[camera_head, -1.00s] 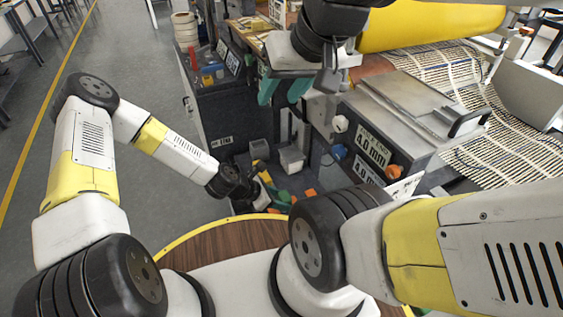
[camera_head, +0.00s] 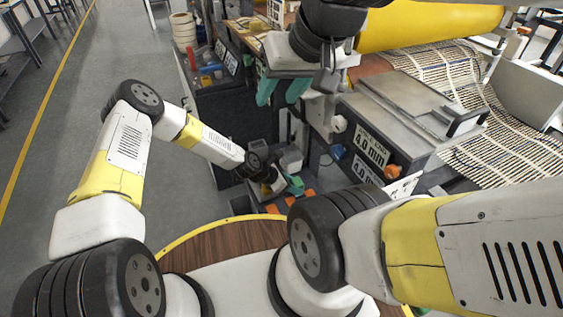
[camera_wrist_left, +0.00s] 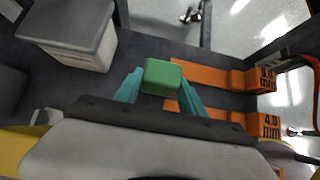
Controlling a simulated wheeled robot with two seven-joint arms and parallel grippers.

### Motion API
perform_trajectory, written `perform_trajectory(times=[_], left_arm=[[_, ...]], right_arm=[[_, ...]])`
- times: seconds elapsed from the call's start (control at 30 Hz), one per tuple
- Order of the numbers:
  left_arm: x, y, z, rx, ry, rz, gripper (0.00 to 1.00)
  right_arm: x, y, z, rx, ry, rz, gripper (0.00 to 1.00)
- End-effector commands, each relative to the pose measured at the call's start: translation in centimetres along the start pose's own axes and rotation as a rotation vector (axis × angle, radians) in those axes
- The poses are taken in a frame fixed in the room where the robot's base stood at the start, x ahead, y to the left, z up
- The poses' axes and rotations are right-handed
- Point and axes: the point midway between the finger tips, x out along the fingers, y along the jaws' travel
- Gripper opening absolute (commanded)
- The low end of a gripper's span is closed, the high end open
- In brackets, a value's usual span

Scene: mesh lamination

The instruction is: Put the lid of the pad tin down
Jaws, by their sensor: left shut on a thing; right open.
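My left gripper (camera_wrist_left: 160,92) has its teal fingers shut on a small green block-shaped piece (camera_wrist_left: 162,75). I cannot tell for sure whether this piece is the lid of the pad tin or a part of it. The piece is held above a dark grey surface. In the head view my left gripper (camera_head: 284,184) is low at the centre, partly hidden by its wrist. A grey-topped box with a pale body (camera_wrist_left: 78,32) stands at the upper left of the left wrist view, apart from the gripper. My right gripper (camera_head: 282,91) is open and empty in the upper middle.
Orange bars (camera_wrist_left: 215,73) with thickness labels lie beside and beneath the held piece. A machine with a metal cover (camera_head: 405,105) and 4.0 mm labels stands to the right. A dark cabinet (camera_head: 235,120) is behind. Open grey floor (camera_head: 110,60) lies to the left.

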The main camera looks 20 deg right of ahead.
Motion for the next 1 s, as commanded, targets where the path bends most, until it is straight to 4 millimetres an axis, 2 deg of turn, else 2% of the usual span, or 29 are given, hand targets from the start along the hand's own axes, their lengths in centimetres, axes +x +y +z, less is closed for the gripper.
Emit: perform_trajectory(times=[0.17,0.2,0.3,0.67,0.77,1.0], left_arm=[[0.0,0.0,0.0,0.000,0.000,0.000,0.15],[0.0,0.0,0.0,0.000,0.000,0.000,0.53],[0.0,0.0,-0.1,0.000,0.000,0.000,0.69],[-0.4,0.1,0.0,-0.001,0.000,0.001,0.69],[-1.5,0.1,0.0,-0.002,0.000,0.001,0.69],[-6.6,0.1,0.0,-0.002,0.000,0.002,0.69]], right_arm=[[0.0,0.0,0.0,0.000,0.000,0.000,0.43],[0.0,0.0,0.0,0.000,0.000,0.000,0.43],[0.0,0.0,0.0,0.000,0.000,0.000,0.43],[0.0,0.0,0.0,0.000,0.000,0.000,0.43],[0.0,0.0,0.0,0.000,0.000,0.000,0.43],[0.0,0.0,0.0,0.000,0.000,0.000,0.43]])
